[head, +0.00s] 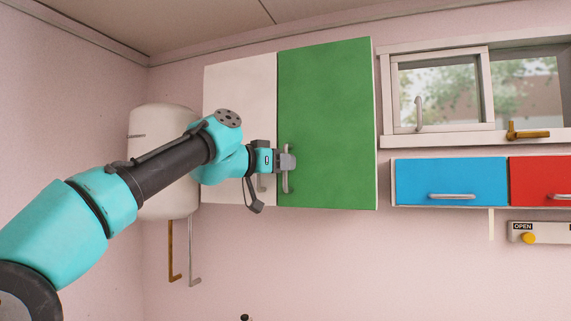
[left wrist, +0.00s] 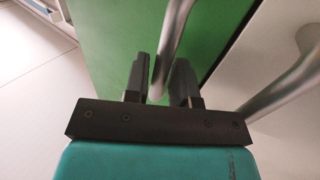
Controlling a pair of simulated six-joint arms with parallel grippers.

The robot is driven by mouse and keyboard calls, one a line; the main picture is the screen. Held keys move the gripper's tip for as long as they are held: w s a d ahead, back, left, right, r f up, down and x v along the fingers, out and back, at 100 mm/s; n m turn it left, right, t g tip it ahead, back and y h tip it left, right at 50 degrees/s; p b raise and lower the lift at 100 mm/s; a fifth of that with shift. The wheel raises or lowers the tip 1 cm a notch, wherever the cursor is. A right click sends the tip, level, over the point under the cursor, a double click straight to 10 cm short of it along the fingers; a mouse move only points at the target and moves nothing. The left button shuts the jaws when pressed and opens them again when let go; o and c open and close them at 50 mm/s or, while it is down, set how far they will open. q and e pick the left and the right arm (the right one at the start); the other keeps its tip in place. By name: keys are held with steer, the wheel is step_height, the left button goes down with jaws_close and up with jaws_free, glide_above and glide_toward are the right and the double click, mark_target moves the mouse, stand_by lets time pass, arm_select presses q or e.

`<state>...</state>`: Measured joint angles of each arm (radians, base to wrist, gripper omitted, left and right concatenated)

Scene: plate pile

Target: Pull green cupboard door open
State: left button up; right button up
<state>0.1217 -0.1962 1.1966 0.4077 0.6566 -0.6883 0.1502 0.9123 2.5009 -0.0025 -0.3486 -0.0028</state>
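The green cupboard door (head: 330,115) is the right one of a wall cupboard and looks shut. Its upright metal handle (head: 286,185) is near the lower left corner. My left gripper (head: 288,162) is at this handle. In the left wrist view the handle bar (left wrist: 173,35) passes between the two fingers (left wrist: 162,75). The fingers stand on either side of the bar, with a narrow gap visible on the right, so the gripper looks open around it. The green door (left wrist: 110,35) fills the background there. My right gripper is not in view.
A white cupboard door (head: 240,110) adjoins on the left, its handle (left wrist: 290,85) close to my gripper. A white tank (head: 160,140) hangs behind my arm. Blue (head: 440,175) and red (head: 540,175) doors and a window (head: 435,90) are to the right. Wall below is mostly clear.

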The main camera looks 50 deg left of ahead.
arm_select(q)
steer(key=shift+w, duration=0.3)
steer(key=shift+c, duration=0.4)
jaws_close()
